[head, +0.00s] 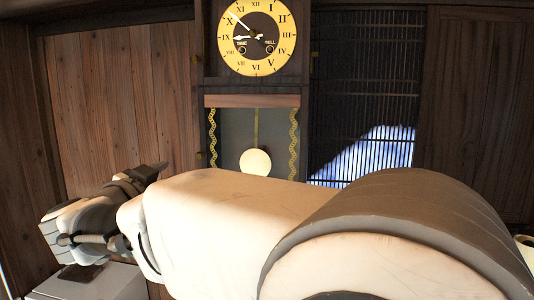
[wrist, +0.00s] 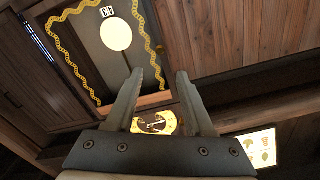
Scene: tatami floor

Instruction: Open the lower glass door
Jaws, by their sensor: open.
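The lower glass door (head: 232,128) is the lower part of a dark wooden wall clock and looks closed. Gold wavy trim runs down both sides, and a round pale pendulum (head: 255,161) shows behind the glass. My arm hides its bottom edge in the head view. In the wrist view the door (wrist: 87,36) lies at the upper left, with a small brass knob (wrist: 159,48) by its side edge. My gripper (wrist: 160,74) is open and empty, near that side edge. In the head view my gripper (head: 151,172) is left of the door, apart from it.
The yellow clock face (head: 257,37) sits above the door. Wooden panels (head: 118,100) stand to the left, a slatted window (head: 365,75) to the right. A grey box-like surface (head: 95,283) is low at left. A lit sheet (wrist: 250,149) shows in the wrist view.

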